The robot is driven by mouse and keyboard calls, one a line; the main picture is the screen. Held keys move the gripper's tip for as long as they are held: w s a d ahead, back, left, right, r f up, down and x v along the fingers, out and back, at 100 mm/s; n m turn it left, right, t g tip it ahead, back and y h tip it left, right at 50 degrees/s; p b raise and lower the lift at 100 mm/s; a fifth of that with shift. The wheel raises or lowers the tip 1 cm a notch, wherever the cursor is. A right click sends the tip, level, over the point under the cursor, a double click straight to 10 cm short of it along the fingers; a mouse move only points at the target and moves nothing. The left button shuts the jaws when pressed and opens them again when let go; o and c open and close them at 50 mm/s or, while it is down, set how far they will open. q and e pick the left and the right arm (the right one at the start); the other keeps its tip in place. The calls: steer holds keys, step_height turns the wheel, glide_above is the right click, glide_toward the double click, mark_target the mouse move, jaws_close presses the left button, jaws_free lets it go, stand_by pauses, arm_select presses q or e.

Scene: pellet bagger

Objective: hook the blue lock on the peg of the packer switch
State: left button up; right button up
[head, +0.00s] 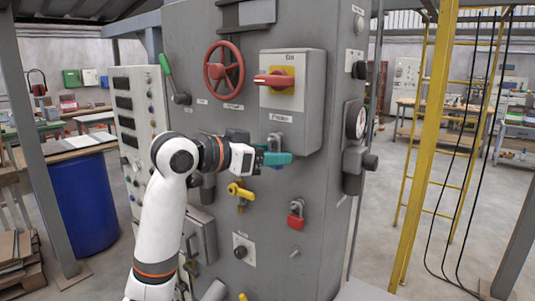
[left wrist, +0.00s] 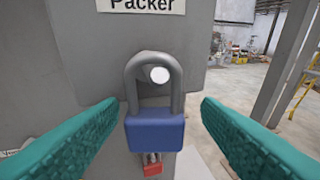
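The blue lock (left wrist: 155,131) hangs upright below the Packer label in the left wrist view. Its grey shackle surrounds the pale round end of the peg (left wrist: 159,74), with the bow just above it. My left gripper (left wrist: 160,104) is open, its teal fingers on either side of the lock with a gap to each. In the head view the left gripper (head: 277,158) is at the lower edge of the packer switch box (head: 310,97); only the grey shackle (head: 276,141) shows above the fingers, and the blue body is hidden. My right gripper is not in view.
The switch's red handle (head: 273,80) lies level on a yellow plate. A red lock (head: 296,214) hangs lower on the grey cabinet. A yellow valve handle (head: 240,191) sits below the left gripper, and a red handwheel (head: 224,68) above it. A yellow post (head: 428,140) stands right.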

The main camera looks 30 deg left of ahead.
arm_select(q)
steer(key=shift+a, duration=0.2)
stand_by(0.4)
steer(key=b+v, duration=0.3)
steer(key=v, duration=0.9)
steer(key=shift+b, duration=0.35)
